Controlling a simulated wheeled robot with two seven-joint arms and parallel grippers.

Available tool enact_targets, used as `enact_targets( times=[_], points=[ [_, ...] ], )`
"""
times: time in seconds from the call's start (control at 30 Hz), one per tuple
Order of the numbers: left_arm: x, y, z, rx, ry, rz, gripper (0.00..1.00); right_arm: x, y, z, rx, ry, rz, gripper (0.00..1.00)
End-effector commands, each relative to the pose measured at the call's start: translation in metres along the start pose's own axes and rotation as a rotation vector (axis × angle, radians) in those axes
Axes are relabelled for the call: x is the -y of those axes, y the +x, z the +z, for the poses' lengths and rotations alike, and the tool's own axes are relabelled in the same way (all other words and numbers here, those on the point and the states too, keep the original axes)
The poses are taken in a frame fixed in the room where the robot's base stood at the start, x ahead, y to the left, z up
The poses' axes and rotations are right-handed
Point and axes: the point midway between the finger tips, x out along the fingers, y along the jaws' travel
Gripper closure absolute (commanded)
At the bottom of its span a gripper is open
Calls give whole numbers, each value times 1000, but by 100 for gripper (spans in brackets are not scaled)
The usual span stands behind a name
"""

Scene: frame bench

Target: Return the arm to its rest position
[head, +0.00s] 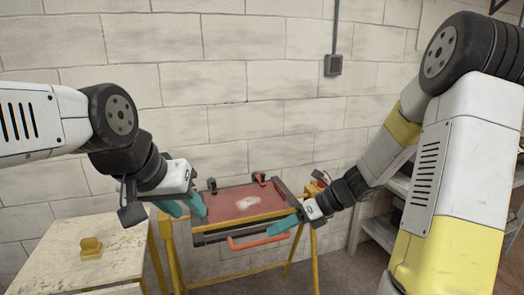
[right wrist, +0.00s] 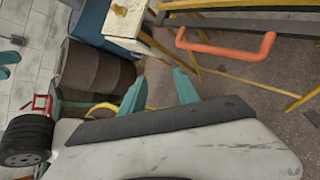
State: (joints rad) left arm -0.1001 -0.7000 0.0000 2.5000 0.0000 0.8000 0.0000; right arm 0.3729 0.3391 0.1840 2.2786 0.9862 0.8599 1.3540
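My right gripper (head: 285,227) is low in front of the bench, at the orange handle in the head view. In the right wrist view its two teal fingers (right wrist: 160,92) stand apart with nothing between them, and the orange handle (right wrist: 225,45) lies beyond them, not between them. My left gripper (head: 183,206) hangs at the left end of the bench, its teal fingers apart. It holds nothing that I can see. The frame bench has a reddish panel (head: 228,207) with a pale patch, and the orange handle (head: 259,241) on its front.
A worn pale table (head: 60,258) with a yellow block (head: 91,248) stands at the left. Yellow legs (head: 290,262) carry the bench. Shelving (head: 378,232) is at the right. A block wall closes the back.

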Motion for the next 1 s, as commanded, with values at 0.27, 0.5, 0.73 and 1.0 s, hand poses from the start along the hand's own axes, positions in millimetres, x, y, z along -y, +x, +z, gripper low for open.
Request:
enact_targets(
  times=[0.27, 0.5, 0.73, 1.0],
  points=[
    [0, 0, 0, 0, 0, 0, 64, -74, -66, -3, -316, -1047, -103, 62],
    [0, 0, 0, 0, 0, 0, 64, -118, -128, -15, -649, -1862, -131, 62],
    [0, 0, 0, 0, 0, 0, 64, -138, -172, -24, -940, -2356, -115, 62],
    [0, 0, 0, 0, 0, 0, 64, -142, -185, -28, -1037, -2484, -96, 62]
  ],
)
